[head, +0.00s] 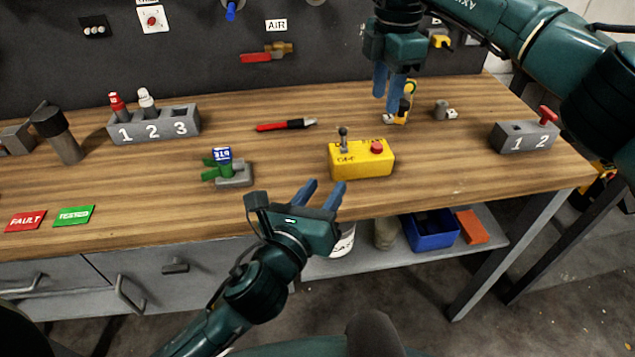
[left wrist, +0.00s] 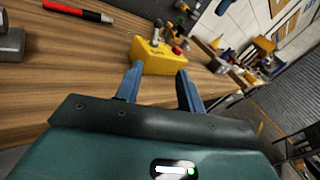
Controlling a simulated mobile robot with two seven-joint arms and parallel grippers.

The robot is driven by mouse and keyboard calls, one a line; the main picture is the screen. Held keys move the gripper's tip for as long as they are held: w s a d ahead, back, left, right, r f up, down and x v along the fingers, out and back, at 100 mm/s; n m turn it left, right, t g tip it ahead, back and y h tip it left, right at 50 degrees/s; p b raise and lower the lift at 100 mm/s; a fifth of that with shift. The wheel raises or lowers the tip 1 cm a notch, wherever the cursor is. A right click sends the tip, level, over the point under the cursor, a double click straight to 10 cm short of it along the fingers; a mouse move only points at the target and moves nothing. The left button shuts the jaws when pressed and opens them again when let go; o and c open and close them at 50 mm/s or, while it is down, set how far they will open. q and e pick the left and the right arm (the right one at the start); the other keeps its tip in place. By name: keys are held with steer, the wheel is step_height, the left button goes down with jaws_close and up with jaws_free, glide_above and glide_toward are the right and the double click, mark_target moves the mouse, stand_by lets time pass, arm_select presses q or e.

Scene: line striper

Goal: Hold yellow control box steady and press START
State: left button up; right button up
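The yellow control box (head: 361,160) sits on the wooden bench near its front edge. It has a red button (head: 376,147) on the right of its top and a dark toggle lever (head: 343,138) on the left. Dark lettering on it is too small to read surely. My left gripper (head: 326,192) is open and empty, in front of the box and apart from it. The box (left wrist: 158,57) shows beyond the open fingers (left wrist: 158,82) in the left wrist view. My right gripper (head: 389,90) is above the bench behind the box, fingers pointing down with a narrow gap.
A green part on a grey base (head: 233,174) stands left of the box. A red-black pen (head: 286,125) lies behind. A grey two-slot block (head: 524,137) is at right. The bench around the box is clear.

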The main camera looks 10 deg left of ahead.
mark_target(343, 141)
arm_select(q)
steer(key=shift+w+a+r+t+y, duration=0.3)
steer(key=shift+w+r+t+y, duration=0.25)
steer(key=shift+w, duration=0.2)
steer(key=x, duration=1.2)
steer(key=shift+w+d, duration=0.15)
steer(key=shift+w, duration=0.05)
steer(key=shift+f, duration=0.1)
jaws_close()
arm_select(e)
steer(key=shift+c, duration=0.6)
jaws_close()
